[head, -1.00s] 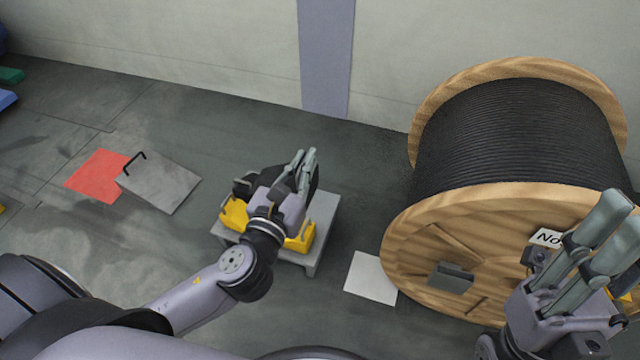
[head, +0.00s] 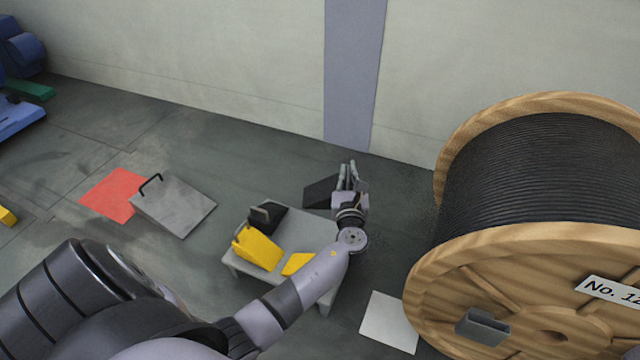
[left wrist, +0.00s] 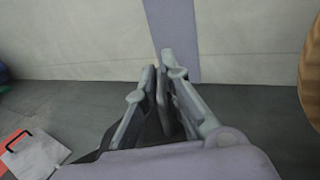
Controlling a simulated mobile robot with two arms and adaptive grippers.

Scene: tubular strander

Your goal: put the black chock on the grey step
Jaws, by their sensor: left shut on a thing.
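The black chock (head: 319,193) is a dark wedge beyond the back right of the grey step (head: 312,232). My left gripper (head: 347,170) is shut on it, with the wedge reaching out to the left of the fingers. I cannot tell whether the chock touches the floor. In the left wrist view the fingers (left wrist: 165,75) close on a thin grey piece, and part of the dark wedge (left wrist: 152,134) shows below them. A second black chock (head: 270,217) stands on the step's back left. My right gripper is out of view.
Two yellow chocks (head: 257,249) are on the step's front. A grey plate with a black handle (head: 176,207) overlaps a red floor patch (head: 112,194) at left. A large cable drum (head: 540,220) stands at right, near a white floor patch (head: 389,322). The wall is behind.

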